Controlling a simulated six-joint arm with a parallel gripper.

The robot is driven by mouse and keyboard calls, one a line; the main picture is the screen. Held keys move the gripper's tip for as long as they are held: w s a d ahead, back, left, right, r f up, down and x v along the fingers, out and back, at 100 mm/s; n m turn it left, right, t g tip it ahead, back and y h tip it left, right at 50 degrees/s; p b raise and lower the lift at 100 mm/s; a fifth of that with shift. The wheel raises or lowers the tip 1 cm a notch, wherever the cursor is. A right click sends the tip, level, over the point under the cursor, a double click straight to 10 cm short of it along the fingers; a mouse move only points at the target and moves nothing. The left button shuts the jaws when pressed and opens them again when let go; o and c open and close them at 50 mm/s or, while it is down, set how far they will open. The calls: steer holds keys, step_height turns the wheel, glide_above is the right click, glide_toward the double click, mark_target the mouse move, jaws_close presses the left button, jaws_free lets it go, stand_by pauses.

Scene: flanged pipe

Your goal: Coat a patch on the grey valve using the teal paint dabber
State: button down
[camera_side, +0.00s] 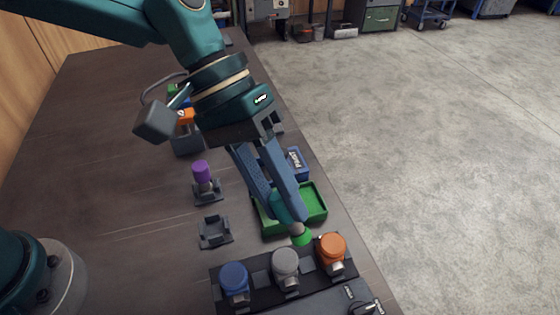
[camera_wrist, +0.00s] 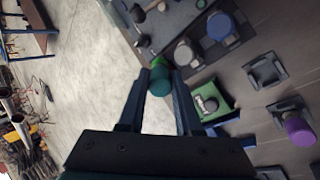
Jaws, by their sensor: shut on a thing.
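My gripper (camera_side: 278,203) is shut on the teal paint dabber (camera_side: 283,207), which has a green tip (camera_side: 302,236) pointing down. The dabber also shows between my fingers in the wrist view (camera_wrist: 160,82). The grey valve (camera_side: 285,262) stands in the middle of a dark rack, and it also shows in the wrist view (camera_wrist: 184,53). In the side view the green tip appears just behind and right of the grey valve, between it and the orange valve (camera_side: 331,248). They look apart, but I cannot tell the height of the tip. No green shows on the grey valve.
A blue valve (camera_side: 234,278) stands left of the grey one. A green tray (camera_side: 314,199) and a blue paint box (camera_side: 297,163) lie behind the rack. An empty holder (camera_side: 215,232) and a purple dabber (camera_side: 201,172) in its holder stand left of the tray.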

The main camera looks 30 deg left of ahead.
step_height(320, 180, down, 4)
steer(key=shift+r, duration=0.15)
steer(key=shift+d, duration=0.1)
steer(key=shift+r, duration=4)
